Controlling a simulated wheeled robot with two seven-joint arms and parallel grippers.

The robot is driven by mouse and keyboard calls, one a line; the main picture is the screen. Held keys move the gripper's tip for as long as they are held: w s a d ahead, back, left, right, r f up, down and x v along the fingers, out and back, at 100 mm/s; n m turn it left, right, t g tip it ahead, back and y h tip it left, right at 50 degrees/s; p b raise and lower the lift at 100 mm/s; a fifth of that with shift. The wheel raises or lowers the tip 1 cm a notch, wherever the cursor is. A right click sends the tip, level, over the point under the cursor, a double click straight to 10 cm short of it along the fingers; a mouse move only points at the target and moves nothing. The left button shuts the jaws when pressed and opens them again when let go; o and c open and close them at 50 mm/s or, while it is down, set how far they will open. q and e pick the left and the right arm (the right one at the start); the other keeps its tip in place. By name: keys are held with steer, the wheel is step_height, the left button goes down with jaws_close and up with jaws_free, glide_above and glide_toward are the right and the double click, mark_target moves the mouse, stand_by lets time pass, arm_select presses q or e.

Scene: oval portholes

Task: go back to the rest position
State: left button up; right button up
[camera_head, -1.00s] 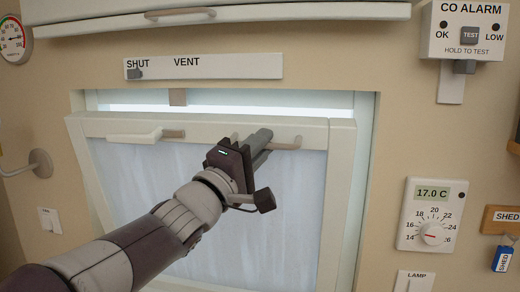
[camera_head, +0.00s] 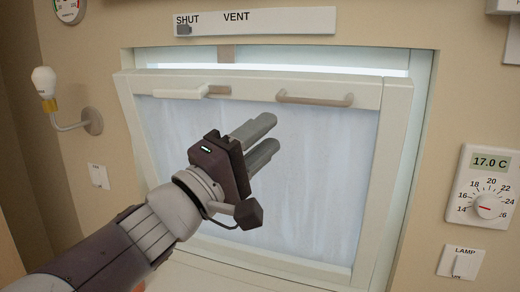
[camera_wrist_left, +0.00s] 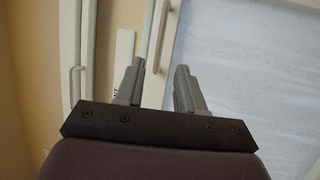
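My left gripper (camera_head: 267,142) is in front of the tilted window pane, below and left of the bar handle (camera_head: 315,99). Its two grey fingers are apart with nothing between them, and it is clear of the handle. The left wrist view also shows the two fingers (camera_wrist_left: 158,80) apart and empty. The window sash (camera_head: 255,88) leans out of its frame at the top, with a bright gap above it. My right gripper is in neither current view.
A latch handle (camera_head: 190,91) sits on the sash's top rail. A SHUT/VENT slider plate (camera_head: 254,22) is above. A lamp on a bracket (camera_head: 92,121) juts out at left. A thermostat dial (camera_head: 485,206) and lamp switch (camera_head: 460,262) are at right.

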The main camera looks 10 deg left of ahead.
arm_select(q)
steer(key=shift+s+a+f, duration=0.1)
steer(key=shift+s, duration=0.05)
steer(key=w+a+f+m+g+y, duration=0.25)
steer(key=a+f+y, duration=0.3)
steer(key=f, duration=0.45)
steer(key=w+a+f+m+g+y, duration=0.1)
steer(key=w+a+f+m+y, duration=0.2)
steer(key=f+y, duration=0.5)
steer(key=s+f+m+g, duration=0.1)
steer(key=s+f+g, duration=0.3)
steer(key=f, duration=0.5)
steer(key=s+a+f+m+g, duration=0.1)
steer(key=s+f+g, duration=0.4)
steer(key=f, duration=0.5)
steer(key=s+a+f+m+g, duration=0.1)
steer(key=s+f+g, duration=0.3)
steer(key=s+f, duration=0.4)
steer(key=shift+s+f+m+h, duration=0.25)
steer(key=shift+f+m+h, duration=0.2)
steer(key=shift+f, duration=0.5)
